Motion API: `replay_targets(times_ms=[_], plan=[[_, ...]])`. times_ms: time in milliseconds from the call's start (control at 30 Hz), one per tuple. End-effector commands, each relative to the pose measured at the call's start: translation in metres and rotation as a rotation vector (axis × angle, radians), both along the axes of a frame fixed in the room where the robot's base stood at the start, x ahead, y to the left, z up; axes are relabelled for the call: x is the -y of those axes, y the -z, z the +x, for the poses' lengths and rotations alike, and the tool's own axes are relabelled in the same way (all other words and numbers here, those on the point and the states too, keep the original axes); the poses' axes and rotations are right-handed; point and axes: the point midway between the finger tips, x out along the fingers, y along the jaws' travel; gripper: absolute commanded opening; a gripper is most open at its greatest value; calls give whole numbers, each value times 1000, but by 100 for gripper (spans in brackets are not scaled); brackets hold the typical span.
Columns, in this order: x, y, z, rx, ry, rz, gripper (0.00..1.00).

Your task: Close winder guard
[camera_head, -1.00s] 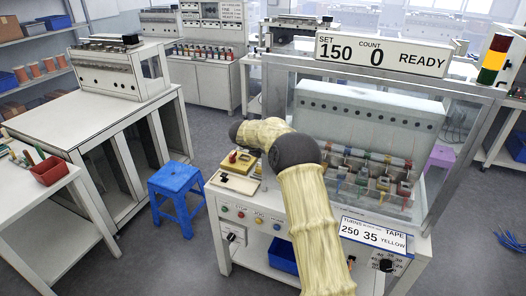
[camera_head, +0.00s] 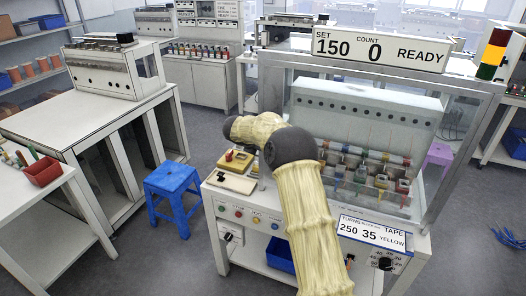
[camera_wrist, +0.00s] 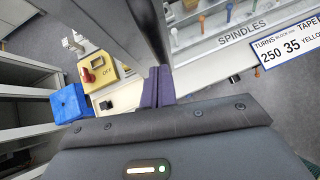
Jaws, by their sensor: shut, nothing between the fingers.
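The winder stands ahead in the head view, with spindles and coloured bobbins (camera_head: 375,170) inside its metal-framed enclosure. The guard seems to be the clear panel in the grey frame (camera_head: 428,200); I cannot tell its exact position. In the wrist view, a grey frame bar (camera_wrist: 112,28) runs close beside my gripper (camera_wrist: 160,84). Its dark purple fingers are together with nothing between them, above the front of the winder. I cannot tell whether they touch the bar. In the head view my gripper is hidden beyond my arm.
A switch box with a red knob (camera_head: 235,160) sits on the winder's left front; it also shows in the wrist view (camera_wrist: 92,70). A blue stool (camera_head: 172,195) stands left of the winder. A sign board (camera_head: 380,45) and a signal tower (camera_head: 492,55) are above.

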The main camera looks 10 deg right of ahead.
Motion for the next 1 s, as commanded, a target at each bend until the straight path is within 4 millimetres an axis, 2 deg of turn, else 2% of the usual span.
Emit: replay_targets(times_ms=[133, 600, 733, 1000], plan=[[-24, 7, -15, -8, -6, 7, 0], [-75, -55, -57, -15, -8, 10, 0], [-81, -63, -62, -17, -9, 11, 0], [-80, -64, -63, -18, -6, 11, 0]])
